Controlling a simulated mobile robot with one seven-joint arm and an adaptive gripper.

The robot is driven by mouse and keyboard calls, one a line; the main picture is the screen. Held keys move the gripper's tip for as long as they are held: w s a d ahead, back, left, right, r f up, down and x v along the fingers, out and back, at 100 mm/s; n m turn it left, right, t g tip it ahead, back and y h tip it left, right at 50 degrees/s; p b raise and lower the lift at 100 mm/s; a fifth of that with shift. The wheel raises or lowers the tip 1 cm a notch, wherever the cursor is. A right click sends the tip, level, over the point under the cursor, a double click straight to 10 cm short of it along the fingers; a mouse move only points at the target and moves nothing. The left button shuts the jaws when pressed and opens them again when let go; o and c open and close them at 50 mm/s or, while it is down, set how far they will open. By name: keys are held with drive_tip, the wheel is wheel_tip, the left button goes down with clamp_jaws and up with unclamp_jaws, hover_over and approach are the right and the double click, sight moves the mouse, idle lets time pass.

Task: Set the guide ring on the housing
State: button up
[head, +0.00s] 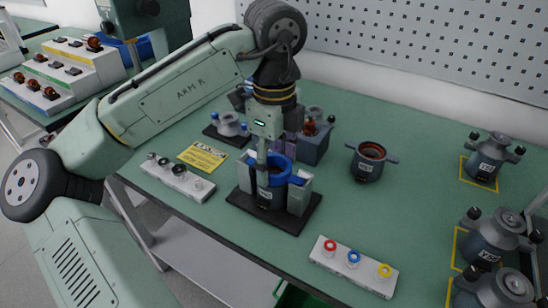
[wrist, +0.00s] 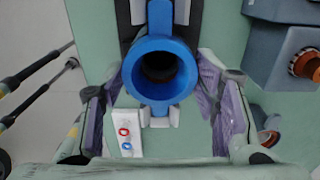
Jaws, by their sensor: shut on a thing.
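The blue guide ring (head: 279,164) is at the top of a dark grey housing (head: 268,196) with a white label. This housing stands upright between pale posts on a black fixture plate (head: 284,222). My gripper (head: 266,152) is above it, pointing down, and is shut on the ring. In the wrist view, the ring (wrist: 132,64) lies between the purple-padded fingers of my gripper (wrist: 158,76), and its opening looks down onto a dark interior. Whether the ring is fully seated on the housing cannot be told. The gripper hides part of the ring's far side.
A grey-blue block with a copper coil (head: 313,148) stands close behind my gripper. An open housing (head: 368,167) stands to the right. More housings (head: 487,160) stand at the right edge. A white panel with coloured rings (head: 352,268) lies in front. Table between is clear.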

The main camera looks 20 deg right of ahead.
drive_tip(key=o, duration=1.1)
drive_tip(key=shift+o, duration=0.2)
wheel_tip(320, 180, up, 12)
idle(0.5)
